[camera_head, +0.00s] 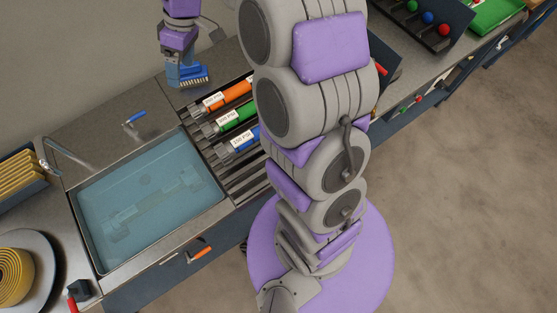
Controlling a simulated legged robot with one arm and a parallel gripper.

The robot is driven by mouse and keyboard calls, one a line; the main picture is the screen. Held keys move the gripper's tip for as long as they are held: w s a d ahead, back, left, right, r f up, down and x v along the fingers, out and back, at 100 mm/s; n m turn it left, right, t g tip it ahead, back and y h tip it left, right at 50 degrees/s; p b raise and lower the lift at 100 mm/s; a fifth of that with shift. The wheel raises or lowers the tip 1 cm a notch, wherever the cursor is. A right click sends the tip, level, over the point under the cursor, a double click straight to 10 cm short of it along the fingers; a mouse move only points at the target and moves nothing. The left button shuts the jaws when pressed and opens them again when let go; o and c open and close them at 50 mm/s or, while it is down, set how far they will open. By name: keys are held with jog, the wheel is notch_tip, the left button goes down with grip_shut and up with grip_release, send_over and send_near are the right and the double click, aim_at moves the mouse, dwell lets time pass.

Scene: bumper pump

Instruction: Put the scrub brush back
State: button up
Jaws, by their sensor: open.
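My gripper (180,70) is at the upper left, pointing down over the counter behind the rack. It is open. A blue block with pale yellow bristles (196,79), which looks like the scrub brush, is at its fingertips. I cannot tell whether the brush is between the fingers or just below them, or whether it touches the counter. A holder for the brush cannot be made out.
A sink (150,200) of bluish water holds a blurred submerged shape. Beside it, a slatted rack holds orange (228,96), green (236,117) and blue (244,140) labelled cylinders. A tap (66,152) and a blue-handled valve (135,117) stand behind the sink. My arm hides the middle.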

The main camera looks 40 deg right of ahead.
jog(key=s+d+m+g+h, duration=0.1)
jog(key=s+m, duration=0.8)
jog(key=s, duration=2.5)
jog(key=d+h, duration=0.2)
jog(key=shift+s+d+r+g+h, duration=0.2)
jog(key=shift+s+r+g+h, duration=0.1)
jog(key=shift+h, duration=0.1)
jog(key=shift+w+d, duration=0.1)
jog(key=shift+d, duration=0.15)
